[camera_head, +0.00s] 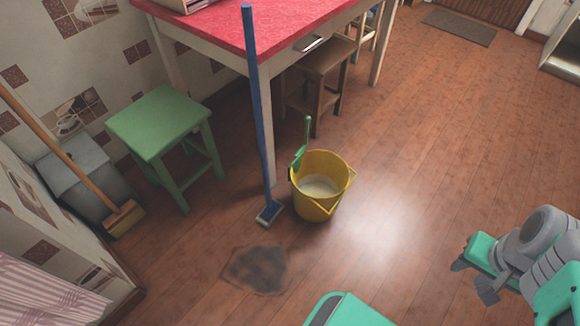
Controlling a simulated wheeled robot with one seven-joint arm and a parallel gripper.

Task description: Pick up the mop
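The mop (259,120) has a long blue handle and a small flat head (269,213) that rests on the wooden floor. It stands nearly upright, its upper part in front of the edge of the red-topped table; I cannot tell whether it touches the table. My gripper (473,280) is at the lower right, well to the right of the mop. Its two dark fingers are apart, with nothing seen between them.
A yellow bucket (315,203) with a green-handled brush stands just right of the mop head. The red-topped table (285,25) and a green stool (157,122) stand behind. A broom (70,160) leans at left. A dark stain (257,269) lies in front.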

